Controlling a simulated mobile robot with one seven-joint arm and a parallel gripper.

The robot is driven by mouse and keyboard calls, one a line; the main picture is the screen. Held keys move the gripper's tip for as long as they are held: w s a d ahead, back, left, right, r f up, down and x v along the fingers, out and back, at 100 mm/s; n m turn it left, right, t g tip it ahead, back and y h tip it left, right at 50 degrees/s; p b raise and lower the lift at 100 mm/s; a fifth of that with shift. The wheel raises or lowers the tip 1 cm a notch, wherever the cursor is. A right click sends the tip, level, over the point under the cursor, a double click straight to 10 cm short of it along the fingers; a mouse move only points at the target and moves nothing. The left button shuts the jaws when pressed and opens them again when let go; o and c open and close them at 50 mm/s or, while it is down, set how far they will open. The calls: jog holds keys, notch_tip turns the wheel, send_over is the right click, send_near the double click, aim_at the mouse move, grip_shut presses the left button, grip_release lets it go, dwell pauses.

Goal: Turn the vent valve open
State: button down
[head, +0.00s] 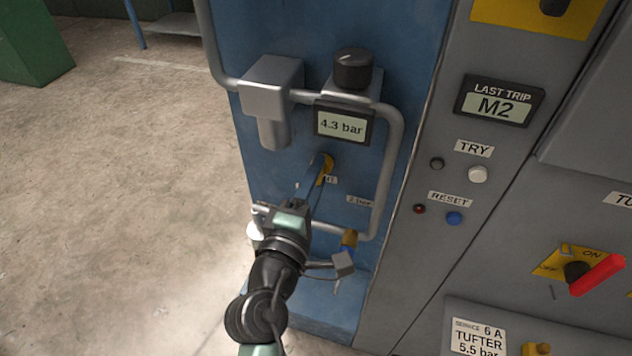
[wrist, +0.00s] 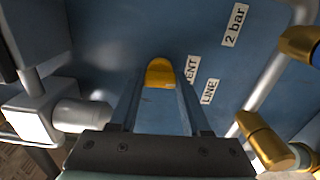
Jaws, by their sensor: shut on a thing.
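The vent valve's yellow handle (wrist: 160,74) sits between my two fingertips in the wrist view, by a label that reads "ENT" where a finger covers its start. In the head view the yellow handle (head: 325,168) shows at the end of my fingers, below the 4.3 bar display (head: 342,125). My gripper (head: 318,170) reaches up to the blue panel (head: 296,52) and is shut on the handle. It also shows in the wrist view (wrist: 160,85). The valve's body behind the handle is mostly hidden, and I cannot tell its exact turn.
A grey pipe (head: 388,165) loops around the display, with a black knob (head: 353,68) above. A brass fitting (wrist: 262,140) is right of my gripper. The grey cabinet at right has a white button (head: 478,174), a blue button (head: 454,218) and a red switch (head: 598,275). Floor at left is clear.

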dwell(0.4)
jog(key=shift+c, duration=1.8)
grip_release()
jog(key=b+v, duration=0.2)
jog(key=v, duration=1.1)
